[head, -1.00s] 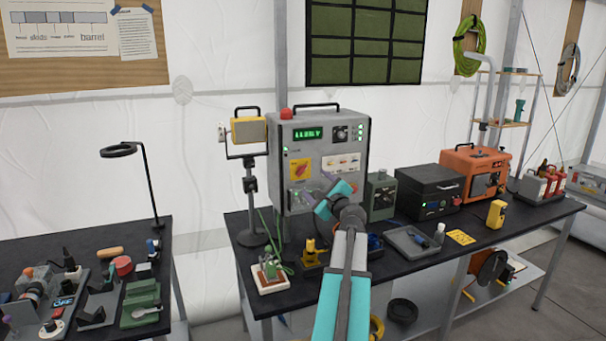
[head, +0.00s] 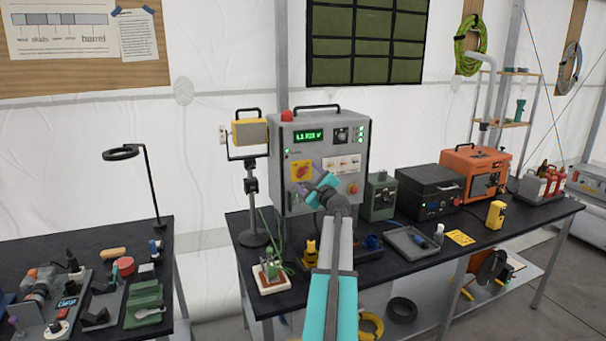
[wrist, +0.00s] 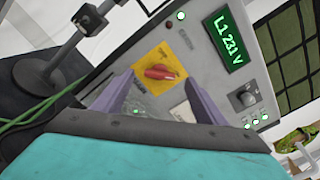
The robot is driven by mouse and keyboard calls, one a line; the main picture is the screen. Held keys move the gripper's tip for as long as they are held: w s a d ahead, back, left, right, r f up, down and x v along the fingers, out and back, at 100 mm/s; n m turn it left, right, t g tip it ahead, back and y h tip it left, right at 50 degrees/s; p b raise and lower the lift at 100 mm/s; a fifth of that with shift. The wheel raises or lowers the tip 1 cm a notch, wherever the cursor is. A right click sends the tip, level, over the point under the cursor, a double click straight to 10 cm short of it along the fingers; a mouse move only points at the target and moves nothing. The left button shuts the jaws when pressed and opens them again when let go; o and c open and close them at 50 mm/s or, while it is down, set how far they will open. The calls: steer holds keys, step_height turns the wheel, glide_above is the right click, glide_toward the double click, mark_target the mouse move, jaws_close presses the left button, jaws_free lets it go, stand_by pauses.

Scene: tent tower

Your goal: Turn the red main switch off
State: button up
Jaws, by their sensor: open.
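The red main switch is a red rotary handle on a yellow square plate, on the front of the grey cabinet (head: 345,140). In the wrist view the red handle (wrist: 160,72) lies roughly level in the picture, slanted relative to the panel's lettering. In the head view the yellow plate (head: 301,170) shows just above my gripper (head: 312,187), with the handle small. My gripper is open and empty. In the wrist view its two purple fingers (wrist: 160,84) point at the panel, one on each side of the handle below it; I cannot tell any contact.
The cabinet's lit display (wrist: 229,38) and a black knob (wrist: 243,97) are beside the switch. A red round button (head: 353,187) is at the panel's lower right. A yellow lamp on a stand (head: 250,185) is left of the cabinet. A green box (head: 379,196) is right of it.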

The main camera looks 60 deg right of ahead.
mark_target(301, 171)
steer(key=shift+p+x, duration=0.55)
steer(key=shift+x, duration=1.75)
steer(key=c, duration=1.1)
steer(key=shift+o, duration=0.3)
steer(key=shift+a+f, duration=0.15)
steer(key=shift+a, duration=0.2)
steer(key=shift+d, duration=0.15)
